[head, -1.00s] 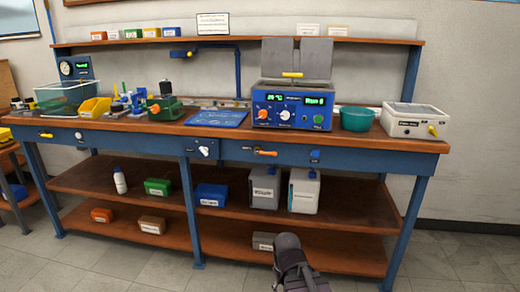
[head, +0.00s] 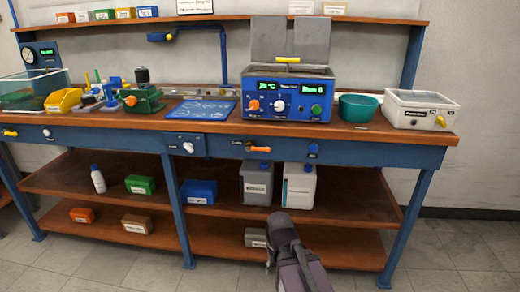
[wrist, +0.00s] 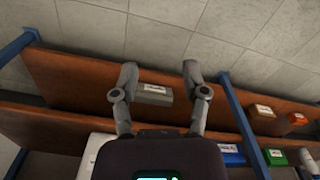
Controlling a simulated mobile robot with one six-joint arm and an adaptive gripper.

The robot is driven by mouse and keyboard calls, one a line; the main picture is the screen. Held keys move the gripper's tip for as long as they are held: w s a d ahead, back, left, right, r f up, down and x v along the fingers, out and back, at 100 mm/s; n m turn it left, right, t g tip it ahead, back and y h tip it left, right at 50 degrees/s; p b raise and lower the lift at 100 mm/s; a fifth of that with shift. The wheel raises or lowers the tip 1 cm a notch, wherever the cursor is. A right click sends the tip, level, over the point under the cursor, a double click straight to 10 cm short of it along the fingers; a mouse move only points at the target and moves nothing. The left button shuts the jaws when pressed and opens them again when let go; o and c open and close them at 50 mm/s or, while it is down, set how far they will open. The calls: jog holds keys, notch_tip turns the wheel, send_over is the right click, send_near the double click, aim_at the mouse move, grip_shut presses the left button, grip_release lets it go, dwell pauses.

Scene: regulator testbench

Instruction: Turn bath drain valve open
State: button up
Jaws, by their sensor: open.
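The blue bath unit (head: 287,97) with green displays stands on the bench, right of centre. Below it, an orange-handled valve lever (head: 258,149) lies about level on the bench's blue front rail. Its small label is too small to read, so I cannot be sure it is the drain valve. A white box (head: 422,109) at the right end also has a yellow handle (head: 441,121). My gripper (wrist: 160,72) is open and empty in the wrist view, its two fingers apart. It is low in front of the shelves, below the lever, touching nothing I can see. The wrist view shows no valve.
White and grey canisters (head: 257,183) stand on the middle shelf (head: 340,195), below the lever. A grey box (wrist: 154,95) sits on the lowest shelf. A blue knob (head: 313,148) and a white-handled valve (head: 188,147) flank the lever. The floor in front is clear.

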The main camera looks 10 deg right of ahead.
jog(key=shift+d, duration=0.1)
jog(key=n+t+h+p, duration=1)
jog(key=n+t+p, duration=0.15)
jog(key=p, duration=0.25)
send_near(262, 150)
jog(key=s+a, duration=0.2)
jog(key=shift+s+a+m+t, duration=0.1)
jog(key=shift+m+t, duration=0.15)
jog(key=shift+m, duration=0.2)
jog(key=shift+f, duration=0.1)
jog(key=shift+r+b+x, duration=0.1)
jog(key=shift+b+x, duration=0.55)
jog(key=shift+x, duration=2.8)
jog(key=shift+r+b+x, duration=0.15)
jog(key=shift+b+x, duration=0.45)
jog(key=shift+x, duration=2.9)
jog(key=shift+s, duration=0.1)
jog(key=shift+c, duration=0.3)
